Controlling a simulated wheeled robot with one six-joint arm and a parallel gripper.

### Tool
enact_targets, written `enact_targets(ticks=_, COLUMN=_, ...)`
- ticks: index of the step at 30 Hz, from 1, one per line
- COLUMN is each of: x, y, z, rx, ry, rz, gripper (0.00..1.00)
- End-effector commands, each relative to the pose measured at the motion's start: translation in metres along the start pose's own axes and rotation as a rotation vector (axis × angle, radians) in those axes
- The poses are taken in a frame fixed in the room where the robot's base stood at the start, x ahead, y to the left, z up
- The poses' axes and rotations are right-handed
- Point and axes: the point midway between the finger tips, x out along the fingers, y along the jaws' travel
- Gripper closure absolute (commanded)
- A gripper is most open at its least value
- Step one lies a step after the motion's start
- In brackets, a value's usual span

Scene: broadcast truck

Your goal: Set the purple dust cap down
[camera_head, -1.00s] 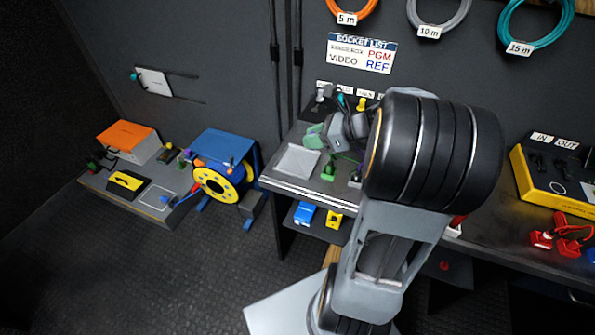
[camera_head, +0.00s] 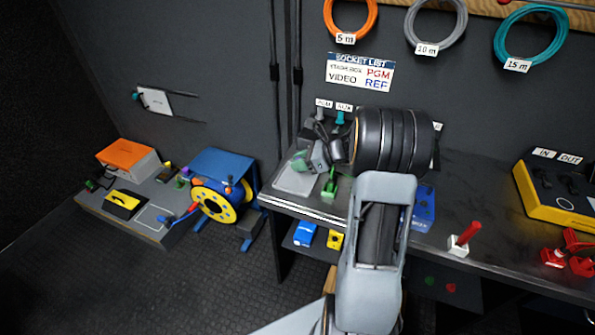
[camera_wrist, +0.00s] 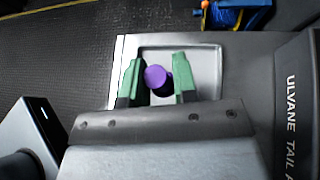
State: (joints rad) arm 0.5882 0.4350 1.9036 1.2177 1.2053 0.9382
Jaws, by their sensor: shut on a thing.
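The purple dust cap (camera_wrist: 156,77) is between the green fingertips of my gripper (camera_wrist: 158,81) in the wrist view. My gripper is shut on it. The cap is over the hollow of a light grey square tray (camera_wrist: 213,62); I cannot tell whether it touches the tray floor. In the head view my gripper (camera_head: 301,161) is at the tray (camera_head: 297,183), at the left end of the bench. The cap is not distinguishable there.
A green object (camera_head: 330,183) stands on the bench just right of the tray. The bench's front edge (camera_head: 300,209) is close. A white block with a red post (camera_head: 464,240) stands farther right. A blue reel stand (camera_head: 222,165) is on the left, apart from the bench.

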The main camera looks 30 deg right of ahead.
Motion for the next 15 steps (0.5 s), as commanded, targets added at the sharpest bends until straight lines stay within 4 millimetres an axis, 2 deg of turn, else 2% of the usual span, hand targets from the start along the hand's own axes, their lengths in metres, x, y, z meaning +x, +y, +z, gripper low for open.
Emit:
enact_targets(ticks=8, x=0.011, y=-0.007, z=-0.007, rx=0.001, ry=0.001, rz=0.000, gripper=1.00)
enact_targets(ticks=15, x=0.026, y=-0.010, z=-0.033, rx=0.002, ry=0.000, rz=0.000, gripper=1.00)
